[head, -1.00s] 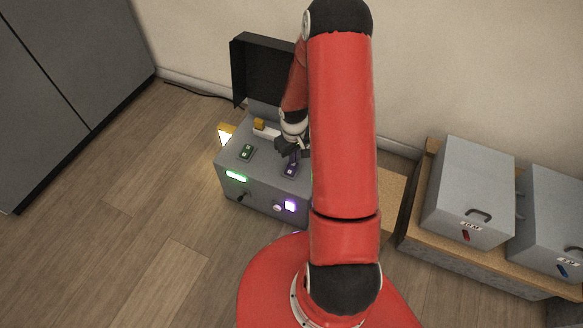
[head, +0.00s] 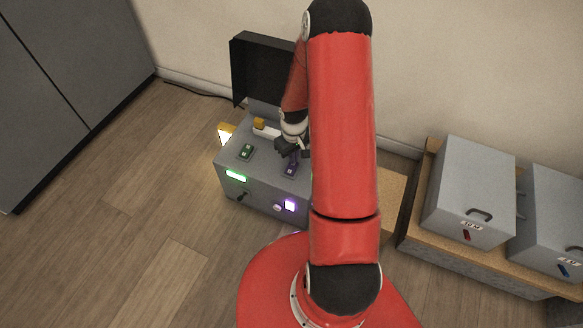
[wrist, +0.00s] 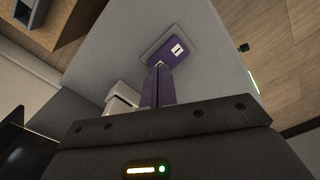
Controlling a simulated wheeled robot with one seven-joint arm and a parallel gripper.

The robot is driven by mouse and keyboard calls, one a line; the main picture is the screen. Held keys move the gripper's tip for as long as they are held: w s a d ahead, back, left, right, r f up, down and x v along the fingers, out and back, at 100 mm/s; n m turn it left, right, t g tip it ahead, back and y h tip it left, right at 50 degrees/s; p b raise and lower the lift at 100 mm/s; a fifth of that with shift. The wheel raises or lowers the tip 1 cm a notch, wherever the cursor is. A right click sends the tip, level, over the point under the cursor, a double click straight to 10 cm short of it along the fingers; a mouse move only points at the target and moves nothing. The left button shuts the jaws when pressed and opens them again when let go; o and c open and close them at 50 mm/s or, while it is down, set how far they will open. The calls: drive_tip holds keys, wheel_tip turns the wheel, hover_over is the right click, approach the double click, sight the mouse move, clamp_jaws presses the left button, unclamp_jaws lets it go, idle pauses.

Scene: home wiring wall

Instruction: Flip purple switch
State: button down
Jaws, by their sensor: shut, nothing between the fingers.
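The purple switch (head: 291,168) sits on top of the grey box (head: 262,200), right of the green switch (head: 246,152). In the wrist view the purple switch (wrist: 178,47) is a purple rocker with a white mark on a grey plate. My gripper (head: 292,150) is over the box top at the far end of the purple switch, partly hidden by my arm. In the wrist view my gripper (wrist: 159,68) is shut and empty, its fingertips at the near edge of the switch; I cannot tell whether they touch it.
The box's front has a lit green light (head: 236,176) and a lit purple light (head: 290,205). A raised black lid (head: 262,70) stands behind. Grey boxes (head: 468,190) stand on a wooden bench at right. The floor at left is clear.

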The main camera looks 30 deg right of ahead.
drive_tip(key=shift+f+b, duration=0.55)
drive_tip(key=shift+f, duration=0.2)
drive_tip(key=shift+r, duration=0.1)
drive_tip(key=shift+r+p, duration=2.45)
drive_tip(key=shift+r, duration=0.95)
